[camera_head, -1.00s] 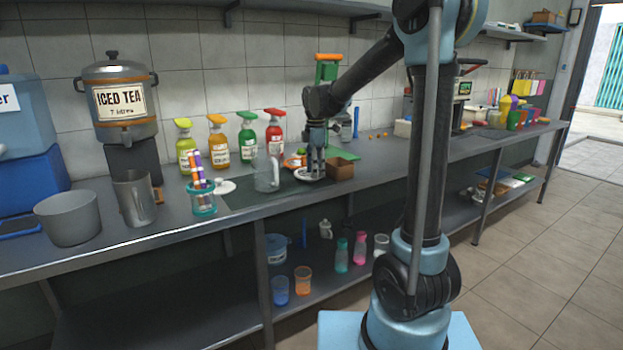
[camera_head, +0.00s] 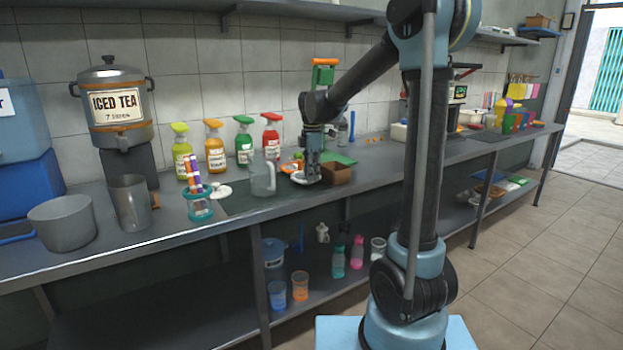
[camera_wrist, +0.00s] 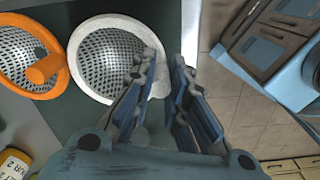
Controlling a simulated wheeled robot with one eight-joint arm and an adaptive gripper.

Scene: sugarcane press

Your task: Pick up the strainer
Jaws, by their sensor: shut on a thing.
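A white-rimmed strainer (camera_wrist: 112,58) with a metal mesh bowl shows in the wrist view, with my gripper (camera_wrist: 165,60) at the right side of its rim. The fingers are close together and shut on that rim. In the head view my gripper (camera_head: 312,178) points down at the counter, and the white strainer (camera_head: 299,178) shows beside the fingers, partly hidden by them. Whether the strainer touches the counter is hard to tell. An orange-rimmed strainer (camera_wrist: 28,62) lies left of the white one in the wrist view.
A brown box (camera_head: 338,174) stands just right of my gripper. A clear jug (camera_head: 263,175) stands to the left. Several spray bottles (camera_head: 215,148) line the wall. A lower shelf holds cups and bottles.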

